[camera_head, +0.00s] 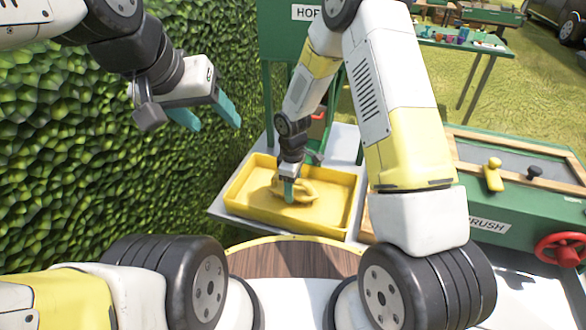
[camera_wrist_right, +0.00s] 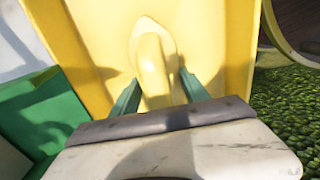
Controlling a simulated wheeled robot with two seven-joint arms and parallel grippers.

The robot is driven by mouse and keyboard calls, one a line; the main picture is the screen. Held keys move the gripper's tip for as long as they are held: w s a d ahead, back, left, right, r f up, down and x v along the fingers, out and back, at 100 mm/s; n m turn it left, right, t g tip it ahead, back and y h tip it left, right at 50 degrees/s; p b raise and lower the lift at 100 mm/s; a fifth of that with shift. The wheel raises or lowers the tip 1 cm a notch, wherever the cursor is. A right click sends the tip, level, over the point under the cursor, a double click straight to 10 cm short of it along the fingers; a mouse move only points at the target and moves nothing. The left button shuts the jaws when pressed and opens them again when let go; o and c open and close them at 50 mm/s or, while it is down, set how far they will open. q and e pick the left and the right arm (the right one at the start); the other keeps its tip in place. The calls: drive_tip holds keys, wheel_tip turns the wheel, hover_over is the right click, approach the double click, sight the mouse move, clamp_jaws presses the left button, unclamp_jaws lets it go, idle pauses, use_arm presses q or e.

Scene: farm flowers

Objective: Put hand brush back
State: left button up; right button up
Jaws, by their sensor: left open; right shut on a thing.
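A yellow hand brush (camera_head: 308,190) with a raised handle is in a shallow yellow tray (camera_head: 343,200). In the right wrist view the brush (camera_wrist_right: 153,62) shows against the yellow tray floor. My right gripper (camera_head: 289,190) reaches down into the tray and is shut on the brush handle, with a teal finger on each side of it. Whether the brush touches the tray floor is hard to tell. My left gripper (camera_head: 208,113) is open and empty, raised in front of the hedge.
A green box (camera_head: 490,225) labelled "RUSH", its first letter hidden, stands at the right with a yellow handle (camera_head: 493,175), a dark knob (camera_head: 534,172) and a red wheel (camera_head: 562,248). A green hedge (camera_head: 60,150) fills the left.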

drive_tip(key=shift+f, duration=0.35)
drive_tip(key=o, duration=1.4)
drive_tip(key=shift+f, duration=0.1)
drive_tip(key=shift+o, duration=0.2)
wheel_tip(320, 180, up, 12)
drive_tip(key=shift+f, duration=0.1)
drive_tip(key=s+d+r+m+t, duration=0.1)
drive_tip(key=s+d+r+m, duration=0.25)
drive_tip(key=r, duration=0.55)
drive_tip(key=s+d+r+m+t, duration=0.25)
drive_tip(key=d+r, duration=0.25)
drive_tip(key=r, duration=0.3)
drive_tip(key=s+d+r+m+t+y, duration=0.1)
drive_tip(key=s+d+r+m, duration=0.2)
drive_tip(key=s, duration=0.4)
drive_tip(key=s+d+r+m+t+y, duration=0.1)
drive_tip(key=s+d+r+m, duration=0.2)
drive_tip(key=s+r, duration=0.3)
drive_tip(key=shift+s+r+m+t, duration=0.2)
drive_tip(key=shift+s+m+t, duration=0.2)
drive_tip(key=shift+m, duration=0.5)
